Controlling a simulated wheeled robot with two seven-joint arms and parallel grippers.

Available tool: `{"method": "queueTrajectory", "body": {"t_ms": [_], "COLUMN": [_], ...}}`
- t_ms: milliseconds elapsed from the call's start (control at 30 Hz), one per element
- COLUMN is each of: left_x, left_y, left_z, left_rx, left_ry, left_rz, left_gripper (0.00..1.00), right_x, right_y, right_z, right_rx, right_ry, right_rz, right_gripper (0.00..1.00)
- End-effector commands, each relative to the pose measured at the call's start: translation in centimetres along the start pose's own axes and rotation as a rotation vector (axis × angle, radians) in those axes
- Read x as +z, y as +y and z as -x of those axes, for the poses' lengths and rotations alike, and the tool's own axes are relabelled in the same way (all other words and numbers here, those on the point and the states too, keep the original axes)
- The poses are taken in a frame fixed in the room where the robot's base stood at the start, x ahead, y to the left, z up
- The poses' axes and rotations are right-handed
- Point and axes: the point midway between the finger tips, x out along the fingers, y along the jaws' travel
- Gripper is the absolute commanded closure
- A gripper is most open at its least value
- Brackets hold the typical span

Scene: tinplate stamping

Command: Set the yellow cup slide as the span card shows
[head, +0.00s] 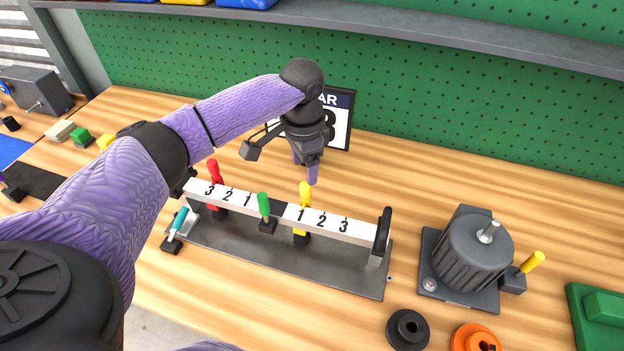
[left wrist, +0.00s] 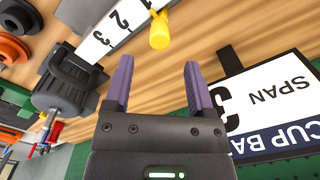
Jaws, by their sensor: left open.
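The yellow cup slide (head: 302,237) sits on the white numbered bar (head: 345,227), beside the 1 right of the dark centre mark. Its yellow handle stands up; the handle's end shows in the left wrist view (left wrist: 160,31). My left gripper (head: 306,170) is above and just behind that handle, open with nothing between its purple fingers, apart from the slide. The span card (head: 340,118) stands behind, partly hidden by my gripper. In the left wrist view the card (left wrist: 278,95) appears upside down, reading SPAN with a partly covered digit that looks like 3.
On the bar, a green slide (head: 263,205) is left of centre and a red one (head: 214,172) farther left. A teal-handled lever (head: 179,220) is at the left end. A grey motor-like unit (head: 473,250) with a yellow handle stands right. Black (head: 408,329) and orange (head: 475,338) rings lie in front.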

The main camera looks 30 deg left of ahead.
Motion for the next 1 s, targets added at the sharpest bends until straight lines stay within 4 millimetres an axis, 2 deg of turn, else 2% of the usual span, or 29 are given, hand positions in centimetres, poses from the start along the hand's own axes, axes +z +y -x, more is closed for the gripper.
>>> {"method": "queueTrajectory", "body": {"t_ms": [33,100,233,367,600,667,933,1000], "left_x": [0.0,0.0,0.0,0.0,0.0,0.0,-0.1,-0.1], "left_y": [0.0,0.1,0.1,0.1,0.1,0.1,0.1,0.1], "left_z": [-1.7,-3.4,-5.8,-6.8,-6.9,-6.9,-6.8,-6.8], "left_rx": [0.001,0.001,0.001,0.0,-0.001,-0.001,-0.001,-0.001], "left_ry": [-0.003,-0.004,-0.002,-0.001,0.001,0.001,0.001,0.001], "left_rz": [0.0,-0.001,-0.001,-0.002,-0.003,-0.003,-0.003,-0.003], "left_gripper": [0.3,0.3,0.3,0.3,0.3,0.4,0.98,1.0], "right_x": [0.9,1.5,1.5,1.1,0.8,0.8,0.7,0.7], "right_y": [-0.2,-0.3,-0.3,-0.1,0.0,0.0,0.0,0.0], "right_z": [-0.6,-1.0,-1.6,-1.8,-1.7,-1.7,-1.7,-1.7], "right_rx": [-0.003,-0.004,-0.004,-0.002,0.0,0.0,0.0,0.0], "right_ry": [-0.016,-0.029,-0.028,-0.02,-0.013,-0.012,-0.012,-0.012], "right_rz": [0.0,0.001,0.001,0.001,0.001,0.001,0.001,0.001], "right_gripper": [0.41,0.41,0.41,0.41,0.41,0.41,0.41,0.41]}}
